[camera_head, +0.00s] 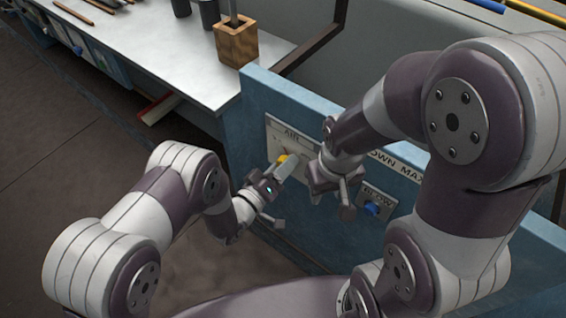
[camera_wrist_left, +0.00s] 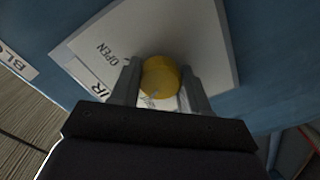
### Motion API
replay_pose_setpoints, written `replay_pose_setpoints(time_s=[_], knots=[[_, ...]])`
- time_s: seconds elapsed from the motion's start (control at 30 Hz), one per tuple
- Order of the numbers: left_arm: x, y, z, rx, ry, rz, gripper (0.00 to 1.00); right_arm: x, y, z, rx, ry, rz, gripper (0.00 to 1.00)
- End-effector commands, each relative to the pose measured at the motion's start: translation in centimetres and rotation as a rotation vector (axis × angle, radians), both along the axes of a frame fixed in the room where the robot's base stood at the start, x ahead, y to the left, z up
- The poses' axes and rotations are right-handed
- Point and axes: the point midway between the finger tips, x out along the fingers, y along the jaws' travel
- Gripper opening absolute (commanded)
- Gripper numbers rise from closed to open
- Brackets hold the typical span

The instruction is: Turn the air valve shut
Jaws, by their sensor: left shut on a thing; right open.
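The air valve has a yellow knob (camera_head: 282,158) on a pale plate (camera_head: 275,133) marked AIR, fixed to a blue panel. In the left wrist view the round yellow knob (camera_wrist_left: 160,75) sits between the two fingers of my left gripper (camera_wrist_left: 159,88), with the word OPEN on the plate beside it. My left gripper (camera_head: 284,168) is shut on the knob, and the fingers partly hide the plate. My right gripper (camera_head: 330,199) is open and empty, in front of the panel to the right of the valve.
A blue knob (camera_head: 372,208) on a plate marked BLOW is right of my right gripper. A white bench (camera_head: 185,70) with a wooden block (camera_head: 236,42), dark cups and tools stands behind left. The floor at left is clear.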

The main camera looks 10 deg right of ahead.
Motion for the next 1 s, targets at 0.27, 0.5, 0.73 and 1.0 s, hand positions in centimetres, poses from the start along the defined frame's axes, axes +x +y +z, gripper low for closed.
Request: replay_pose_setpoints(time_s=[0.27,0.5,0.73,1.0], knots=[[-0.05,-0.06,0.08,-0.1,0.126,-0.002,0.15,0.0,0.0,0.17,0.0,0.0,0.0,0.43],[-0.05,-0.08,0.09,-0.144,0.182,-0.002,0.15,0.0,0.0,0.22,0.0,0.0,0.0,0.43],[-0.06,-0.09,0.11,-0.156,0.198,-0.003,0.15,0.0,0.0,0.24,0.0,0.0,0.0,0.43],[-0.07,-0.11,0.12,-0.157,0.198,-0.004,0.15,0.0,0.0,0.24,0.0,0.0,0.0,0.43]])
